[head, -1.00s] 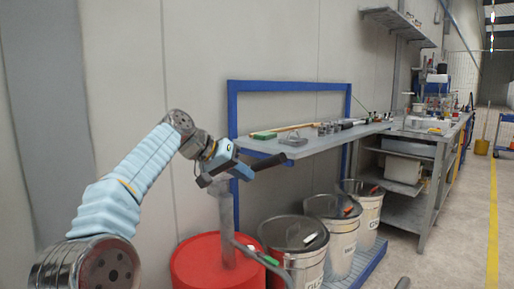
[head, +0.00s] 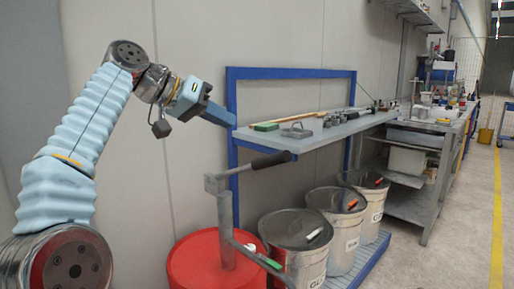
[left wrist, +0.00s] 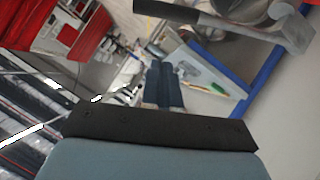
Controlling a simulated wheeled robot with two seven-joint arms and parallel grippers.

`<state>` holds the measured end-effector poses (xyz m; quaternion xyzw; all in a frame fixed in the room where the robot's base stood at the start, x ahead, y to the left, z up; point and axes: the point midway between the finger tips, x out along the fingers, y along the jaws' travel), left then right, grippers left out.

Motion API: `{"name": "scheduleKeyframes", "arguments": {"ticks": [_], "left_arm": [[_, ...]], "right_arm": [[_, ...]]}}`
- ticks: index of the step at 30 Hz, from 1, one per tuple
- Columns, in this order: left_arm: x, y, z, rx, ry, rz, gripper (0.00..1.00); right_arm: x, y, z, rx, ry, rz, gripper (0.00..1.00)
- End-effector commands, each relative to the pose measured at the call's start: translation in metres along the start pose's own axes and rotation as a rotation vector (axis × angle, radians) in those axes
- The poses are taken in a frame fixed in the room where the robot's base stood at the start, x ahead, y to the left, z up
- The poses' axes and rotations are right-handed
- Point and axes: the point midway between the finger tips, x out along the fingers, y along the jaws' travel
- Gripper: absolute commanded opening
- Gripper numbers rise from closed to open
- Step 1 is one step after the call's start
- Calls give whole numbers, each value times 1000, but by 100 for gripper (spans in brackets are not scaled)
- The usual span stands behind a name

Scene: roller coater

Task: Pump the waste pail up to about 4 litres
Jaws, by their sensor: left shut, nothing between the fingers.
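A grey hand pump (head: 226,232) stands on the red drum (head: 190,262). Its lever slopes up to the right to a black grip (head: 272,160), which also shows at the top of the left wrist view (left wrist: 168,11). A pipe (head: 258,258) runs from the pump down to the right. Lidded pails (head: 304,262), (head: 340,228), (head: 370,205) stand in a row to the right; their labels are too small to read surely, and no liquid level shows. My left gripper (head: 232,123) is shut and empty, above the lever and apart from it. My right gripper is out of view.
A workbench (head: 430,145) stands farther right. The floor (head: 450,255) at right is clear.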

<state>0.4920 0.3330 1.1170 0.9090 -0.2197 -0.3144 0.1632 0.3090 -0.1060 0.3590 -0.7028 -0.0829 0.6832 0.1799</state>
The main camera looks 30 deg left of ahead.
Motion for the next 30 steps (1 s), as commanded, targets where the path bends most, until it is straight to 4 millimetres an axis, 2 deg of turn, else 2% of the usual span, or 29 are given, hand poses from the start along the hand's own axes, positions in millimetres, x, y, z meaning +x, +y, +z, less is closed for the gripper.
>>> {"name": "scheduleKeyframes", "arguments": {"ticks": [10,12,19,30], "left_arm": [[76,0,1,1,-4,2,0],[85,-1,13,0,-3,2,0],[100,0,27,0,-2,0,0],[102,0,29,0,0,-1,0]], "right_arm": [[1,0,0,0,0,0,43],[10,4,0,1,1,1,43],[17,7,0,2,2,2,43],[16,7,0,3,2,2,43]]}}
